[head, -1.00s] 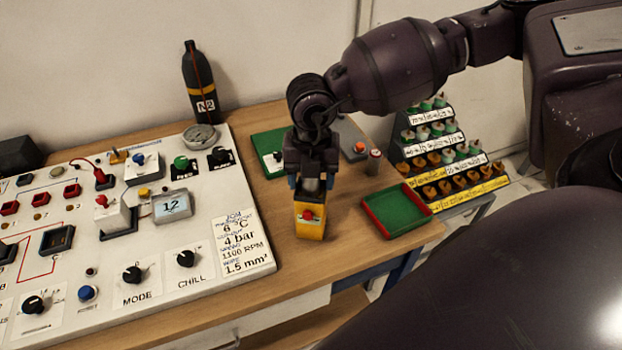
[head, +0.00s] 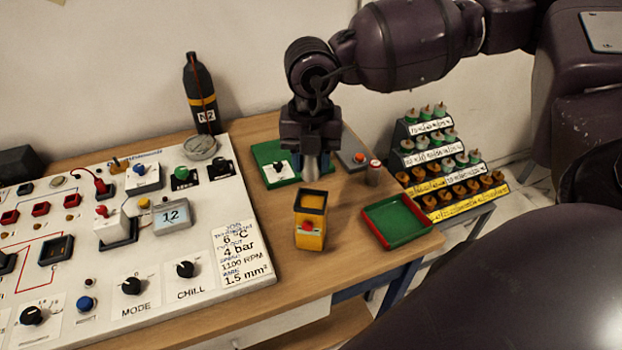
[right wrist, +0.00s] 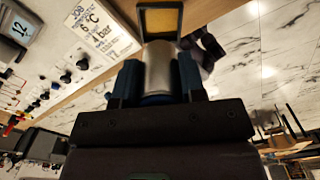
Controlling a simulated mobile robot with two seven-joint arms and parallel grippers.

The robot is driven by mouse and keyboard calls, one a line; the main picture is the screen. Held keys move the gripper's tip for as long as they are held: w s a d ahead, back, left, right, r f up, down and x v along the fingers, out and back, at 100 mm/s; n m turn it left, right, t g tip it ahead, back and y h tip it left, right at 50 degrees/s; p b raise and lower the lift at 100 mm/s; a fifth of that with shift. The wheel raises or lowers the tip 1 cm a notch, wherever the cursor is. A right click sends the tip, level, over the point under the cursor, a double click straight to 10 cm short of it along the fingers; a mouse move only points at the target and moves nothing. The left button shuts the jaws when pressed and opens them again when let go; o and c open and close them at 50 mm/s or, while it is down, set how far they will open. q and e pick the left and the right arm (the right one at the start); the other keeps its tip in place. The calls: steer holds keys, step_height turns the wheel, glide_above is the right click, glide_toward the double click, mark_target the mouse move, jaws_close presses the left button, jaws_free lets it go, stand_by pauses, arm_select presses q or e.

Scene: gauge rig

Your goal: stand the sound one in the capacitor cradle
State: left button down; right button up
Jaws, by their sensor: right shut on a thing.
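My right gripper (head: 311,158) is shut on a silver cylinder (head: 311,170), apparently a capacitor, and holds it in the air just behind the yellow box. In the right wrist view the cylinder (right wrist: 159,68) sits between the blue fingers; its far end points towards the box's dark-framed yellow top (right wrist: 160,19). The yellow box (head: 310,232) stands upright on the bench with a red button on its front. A small grey cylinder with a red top (head: 374,173) stands to the right. I cannot tell which part is the capacitor cradle. My left gripper is not in view.
A white control panel (head: 195,240) fills the left of the bench. A green tray with red edges (head: 398,222) lies at the right. A green board (head: 270,154) and grey box (head: 352,150) lie behind. A stepped rack (head: 455,185) and a black bottle (head: 203,95) stand beyond.

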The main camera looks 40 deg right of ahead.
step_height(320, 180, up, 13)
steer(key=shift+f, duration=0.15)
